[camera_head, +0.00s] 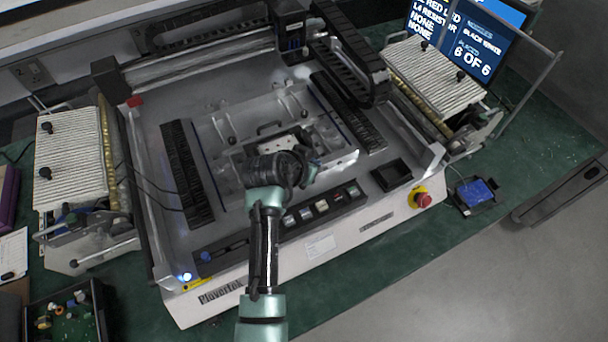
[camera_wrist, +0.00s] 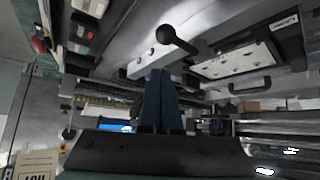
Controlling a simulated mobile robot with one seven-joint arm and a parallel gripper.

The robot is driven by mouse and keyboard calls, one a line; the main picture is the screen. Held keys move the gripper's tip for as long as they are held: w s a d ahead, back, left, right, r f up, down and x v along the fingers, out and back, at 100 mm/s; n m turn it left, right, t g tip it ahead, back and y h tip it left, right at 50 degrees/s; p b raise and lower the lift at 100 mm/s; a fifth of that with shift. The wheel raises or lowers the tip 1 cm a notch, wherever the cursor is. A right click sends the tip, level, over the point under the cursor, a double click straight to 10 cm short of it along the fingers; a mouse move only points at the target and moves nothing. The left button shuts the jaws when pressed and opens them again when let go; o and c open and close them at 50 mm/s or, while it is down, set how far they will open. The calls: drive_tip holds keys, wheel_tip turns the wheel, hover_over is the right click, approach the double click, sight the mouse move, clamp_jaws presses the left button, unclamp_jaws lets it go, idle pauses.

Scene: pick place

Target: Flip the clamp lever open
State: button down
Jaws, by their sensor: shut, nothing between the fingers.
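The clamp lever (camera_wrist: 167,36), a dark rod with a round black knob, juts from a light metal rail (camera_wrist: 215,40) in the wrist view. My gripper (camera_wrist: 162,73) has its two dark blue fingers pressed together. Their tips point toward the rail, just below the knob in the picture, with a visible gap to the knob. In the head view my gripper (camera_head: 310,174) is over the front part of the machine's work fixture (camera_head: 342,160). My wrist hides part of the fixture there, and I cannot pick out the lever clearly.
A white board (camera_wrist: 232,62) sits in the fixture, near a black handle (camera_wrist: 250,85). The button panel (camera_head: 322,206) lies in front, with a red emergency stop (camera_head: 423,200) at right. A gantry cable chain (camera_head: 350,50) is behind. Feeder banks (camera_head: 72,155) flank the machine.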

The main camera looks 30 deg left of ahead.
drive_tip(key=s, duration=0.1)
drive_tip(key=s+p, duration=0.2)
drive_tip(key=shift+a+f, duration=0.1)
drive_tip(key=shift+f, duration=0.15)
drive_tip(key=shift+s+f, duration=0.2)
drive_tip(key=shift+s, duration=0.2)
drive_tip(key=shift+s+m, duration=0.1)
drive_tip(key=shift+m, duration=0.2)
